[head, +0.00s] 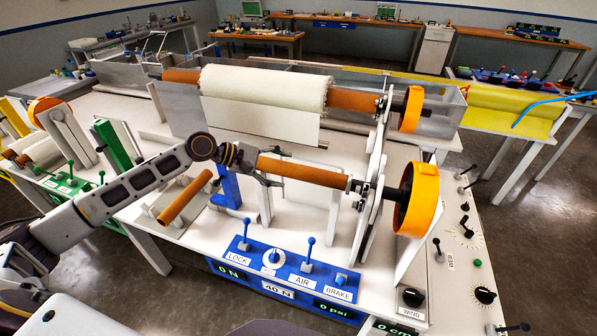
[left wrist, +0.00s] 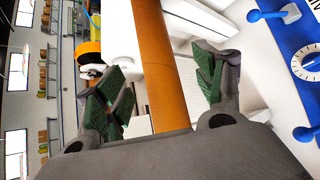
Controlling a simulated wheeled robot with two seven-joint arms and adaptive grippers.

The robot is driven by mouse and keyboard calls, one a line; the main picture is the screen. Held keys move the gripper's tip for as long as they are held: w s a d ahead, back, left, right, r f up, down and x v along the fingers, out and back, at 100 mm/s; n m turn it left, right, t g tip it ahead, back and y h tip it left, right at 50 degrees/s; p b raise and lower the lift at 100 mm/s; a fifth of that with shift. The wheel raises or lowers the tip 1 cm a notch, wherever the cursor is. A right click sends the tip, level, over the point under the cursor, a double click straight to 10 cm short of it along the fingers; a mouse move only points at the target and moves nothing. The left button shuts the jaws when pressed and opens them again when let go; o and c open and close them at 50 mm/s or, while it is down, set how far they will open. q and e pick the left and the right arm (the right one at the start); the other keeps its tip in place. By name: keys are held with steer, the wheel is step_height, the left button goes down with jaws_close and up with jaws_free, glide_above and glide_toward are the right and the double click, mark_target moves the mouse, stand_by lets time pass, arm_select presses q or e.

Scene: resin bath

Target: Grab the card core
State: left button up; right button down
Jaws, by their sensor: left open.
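A bare brown card core (head: 312,171) lies level across the front of the winding stand, its right end at a metal chuck by an orange handwheel. My left gripper (head: 266,166) is at the core's left end, with its fingers open. In the left wrist view the core (left wrist: 160,60) runs between the two green-padded fingers of the left gripper (left wrist: 163,88), with a gap showing on each side. The palm hides the core's near end. A second brown core (head: 185,198) lies on low supports at the left of the bench. My right gripper is not in view.
Behind stands a roll of white cloth (head: 265,90) on another brown core. A blue control panel (head: 285,268) with upright levers is in front of the bare core. Orange handwheels (head: 417,198) and a white upright frame close off the right side. A blue post (head: 229,186) stands below my gripper.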

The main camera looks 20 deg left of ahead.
mark_target(290, 169)
arm_select(q)
steer(key=shift+w+d+f, duration=0.25)
steer(key=shift+d+f, duration=0.05)
steer(key=shift+d, duration=0.2)
steer(key=shift+w+d+f+p, duration=0.25)
steer(key=shift+w+d+f, duration=0.1)
steer(key=shift+w+d, duration=0.15)
steer(key=shift+w+d+f+p, duration=0.3)
steer(key=shift+w+d, duration=0.1)
steer(key=shift+w, duration=0.15)
steer(key=shift+x, duration=1.1)
steer(key=shift+f, duration=0.1)
steer(key=shift+c, duration=0.2)
steer(key=c, duration=1.1)
steer(key=shift+c, duration=0.2)
steer(key=shift+r, duration=0.2)
